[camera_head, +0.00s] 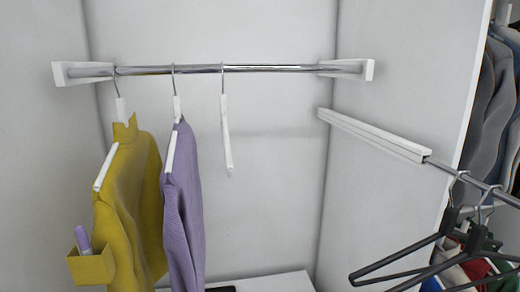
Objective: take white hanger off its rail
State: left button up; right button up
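A bare white hanger (226,135) hangs by its metal hook from a chrome rail (275,69). It is seen nearly edge-on, with no garment on it, and is apart from the purple garment to its left. Two more white hangers hang from the same rail. One (106,168) carries a yellow garment (140,200) and the other (171,151) carries a purple garment (184,200). Neither of my grippers shows in this view.
White brackets hold the rail's ends. A pull-out rail (470,181) at the right carries black hangers (410,258). Dark and coloured clothes hang at the far right. A purple object (83,239) sits in the yellow garment's pocket. Space right of the bare hanger is clear.

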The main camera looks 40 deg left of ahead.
aim_at(223, 96)
jog(key=u, duration=1.75)
